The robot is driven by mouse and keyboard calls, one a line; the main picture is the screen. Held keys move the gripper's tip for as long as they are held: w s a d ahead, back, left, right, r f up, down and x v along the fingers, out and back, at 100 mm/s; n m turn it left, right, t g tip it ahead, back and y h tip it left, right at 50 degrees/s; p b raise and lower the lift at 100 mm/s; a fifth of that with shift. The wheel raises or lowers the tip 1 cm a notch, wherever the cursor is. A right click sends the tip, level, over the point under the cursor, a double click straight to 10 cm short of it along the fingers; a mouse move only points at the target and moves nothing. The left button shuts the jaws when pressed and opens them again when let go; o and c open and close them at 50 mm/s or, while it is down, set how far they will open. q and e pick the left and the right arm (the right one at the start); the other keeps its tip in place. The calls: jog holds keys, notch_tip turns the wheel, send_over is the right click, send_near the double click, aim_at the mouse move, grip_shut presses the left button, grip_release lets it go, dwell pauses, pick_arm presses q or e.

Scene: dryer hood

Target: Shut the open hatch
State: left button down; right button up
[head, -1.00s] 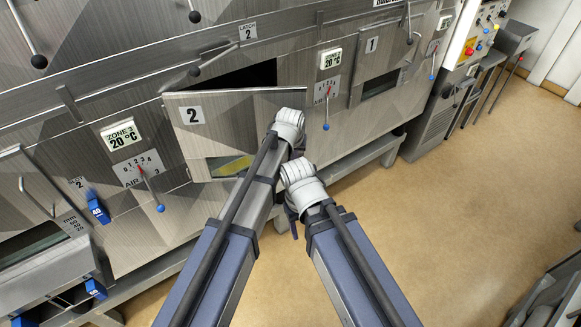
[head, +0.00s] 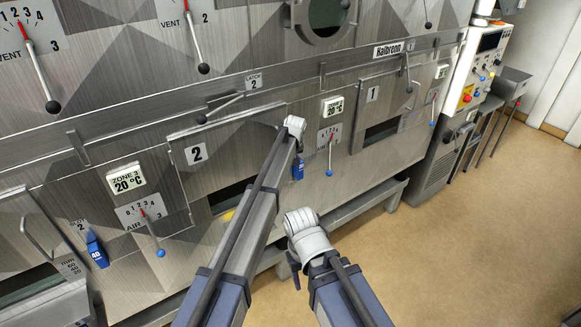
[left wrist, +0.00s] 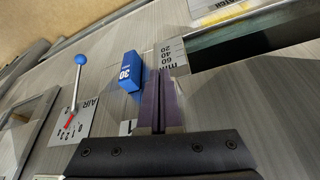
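The hatch marked 2 (head: 178,165) is a grey metal panel in the middle of the oven front in the head view. It stands upright, flush or nearly flush with the front, with no dark gap above its top edge. The latch 2 lever (head: 225,106) slants above it. My left arm reaches across the hatch to its upper right corner, and its fingertips are hidden in the head view. In the left wrist view my left gripper (left wrist: 158,100) has its fingers together, empty, close to the metal front. My right gripper is mostly hidden below its white wrist, away from the front.
A blue tag marked 30 (head: 298,169) hangs right of the hatch and shows in the left wrist view (left wrist: 130,71). An air lever (head: 330,155) and hatch 1 (head: 360,110) lie further right. The floor (head: 430,240) at the right is clear.

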pick_arm(q)
jog(key=shift+w+a+r, duration=0.1)
jog(key=shift+w+a, duration=0.1)
jog(key=shift+w, duration=0.3)
jog(key=p+v, duration=0.7)
jog(key=shift+s+d+r, duration=0.2)
jog(key=shift+s+r, duration=0.05)
jog(key=shift+s, duration=0.05)
